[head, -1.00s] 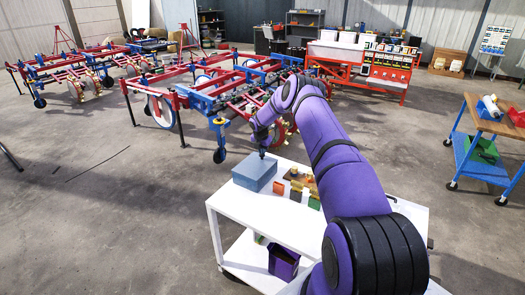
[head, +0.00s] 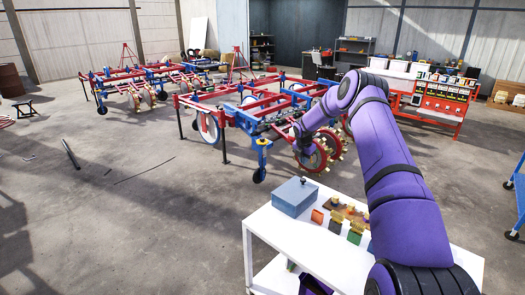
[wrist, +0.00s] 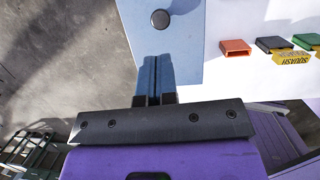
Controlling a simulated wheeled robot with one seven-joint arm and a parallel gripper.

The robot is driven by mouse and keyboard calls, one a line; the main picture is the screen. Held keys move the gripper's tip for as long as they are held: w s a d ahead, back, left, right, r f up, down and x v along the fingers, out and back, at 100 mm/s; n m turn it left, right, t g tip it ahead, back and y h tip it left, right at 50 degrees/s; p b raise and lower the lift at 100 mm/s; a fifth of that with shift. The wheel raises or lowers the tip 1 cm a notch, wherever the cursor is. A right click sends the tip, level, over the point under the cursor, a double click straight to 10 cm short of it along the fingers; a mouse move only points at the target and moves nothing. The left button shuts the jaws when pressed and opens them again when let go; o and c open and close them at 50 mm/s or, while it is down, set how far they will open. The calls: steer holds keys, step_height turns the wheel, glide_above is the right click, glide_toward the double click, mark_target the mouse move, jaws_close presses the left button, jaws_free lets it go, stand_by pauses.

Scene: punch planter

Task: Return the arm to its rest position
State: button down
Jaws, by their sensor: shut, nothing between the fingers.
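My gripper shows in the wrist view (wrist: 153,80), its two blue fingers pressed together with nothing between them. They point at the near edge of the blue-grey box lid, which fills the upper middle of that view. In the head view my purple arm (head: 405,190) reaches from the lower right over the cart, bent at the elbow, with its wrist above and behind the box. The fingertips cannot be made out there. The blue-grey box (head: 293,198) is closed and stands on the white cart's far left corner. A dark round knob (wrist: 160,18) is on its lid.
Several small coloured blocks, including an orange one (wrist: 235,47), sit right of the box on the white cart (head: 290,242). Red and blue planter frames (head: 225,100) stand behind it. A red workbench (head: 440,105) is farther back. Open concrete floor lies to the left.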

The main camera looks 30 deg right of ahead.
steer(key=shift+a+r, duration=0.1)
steer(key=s+a+r+m, duration=0.2)
steer(key=a+r, duration=0.4)
steer(key=r, duration=0.4)
steer(key=s+a+r+m, duration=0.2)
steer(key=a+r, duration=0.3)
steer(key=r, duration=0.6)
steer(key=s+a+r+m+t, duration=0.2)
steer(key=s+a+r+m, duration=0.4)
steer(key=s+a+r, duration=0.75)
steer(key=s+a+r+m, duration=0.3)
steer(key=s+r, duration=0.3)
steer(key=s, duration=0.2)
steer(key=s+a+m+t+y, duration=0.1)
steer(key=s+a+m, duration=0.2)
steer(key=s, duration=1)
steer(key=s+a+f+m+y, duration=0.1)
steer(key=s+a+m, duration=0.3)
steer(key=s, duration=1)
steer(key=shift+a+f+m+t, duration=0.15)
steer(key=shift+m+t, duration=0.25)
steer(key=shift+m, duration=0.6)
